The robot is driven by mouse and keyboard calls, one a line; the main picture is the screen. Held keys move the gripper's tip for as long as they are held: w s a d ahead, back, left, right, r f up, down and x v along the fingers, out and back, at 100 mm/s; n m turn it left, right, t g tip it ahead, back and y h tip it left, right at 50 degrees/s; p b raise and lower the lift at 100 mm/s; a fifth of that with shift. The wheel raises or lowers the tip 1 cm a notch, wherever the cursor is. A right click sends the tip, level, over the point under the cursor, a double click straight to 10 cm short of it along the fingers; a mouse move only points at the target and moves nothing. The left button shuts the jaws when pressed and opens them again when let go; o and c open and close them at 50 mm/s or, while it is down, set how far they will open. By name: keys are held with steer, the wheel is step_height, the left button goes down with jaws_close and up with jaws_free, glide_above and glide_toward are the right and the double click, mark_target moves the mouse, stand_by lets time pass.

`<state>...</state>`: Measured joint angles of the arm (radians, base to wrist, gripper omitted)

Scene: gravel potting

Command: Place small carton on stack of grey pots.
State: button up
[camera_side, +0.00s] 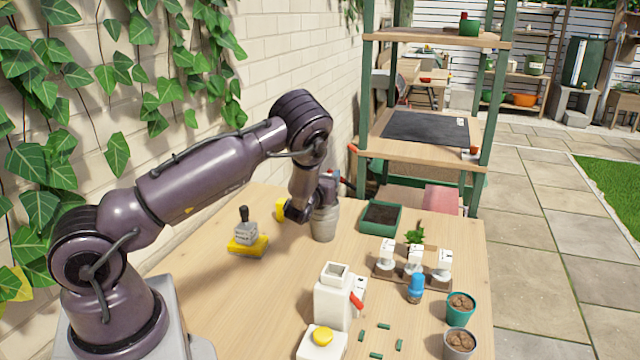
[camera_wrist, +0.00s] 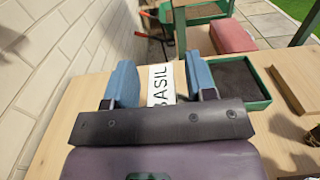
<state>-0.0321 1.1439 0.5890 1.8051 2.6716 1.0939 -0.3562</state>
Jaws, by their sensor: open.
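The stack of grey pots (camera_side: 324,225) stands upright on the table near its back edge, beside the green tray. My gripper (camera_side: 326,186) is right above the stack in the side view. In the wrist view my gripper (camera_wrist: 161,82) has its two blue fingers apart. A white face lettered BASIL, which looks like the small carton (camera_wrist: 159,88), shows between the fingers. In the side view my gripper and wrist hide the carton and the top of the stack. I cannot tell whether the carton rests on the pots.
A green soil tray (camera_side: 365,230) stands right of the stack. A black-handled tool (camera_side: 245,232) on a yellow base is to the left. White labelled blocks (camera_side: 414,262), a blue bottle (camera_side: 415,289), a white dispenser (camera_side: 331,304) and soil-filled pots (camera_side: 460,306) stand nearer the front.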

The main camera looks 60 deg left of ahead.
steer(key=v, duration=1.1)
steer(key=s+d+r+n+g+y, duration=0.1)
steer(key=s+r+n+g+y, duration=0.1)
steer(key=s+r+n+g, duration=1.4)
steer(key=s+d+r+n+t+h, duration=0.1)
steer(key=d+r+n+t+h, duration=0.1)
steer(key=d+n+t+h, duration=0.2)
steer(key=s+d+r+n+t+h, duration=0.1)
steer(key=d+n+t+h, duration=0.3)
steer(key=d, duration=1.4)
steer(key=r+n+h, duration=0.1)
steer(key=n+h, duration=0.2)
steer(key=h, duration=0.3)
steer(key=shift+s+d+t+h, duration=0.25)
steer(key=shift+s+t+h, duration=0.1)
steer(key=shift+t+h, duration=0.05)
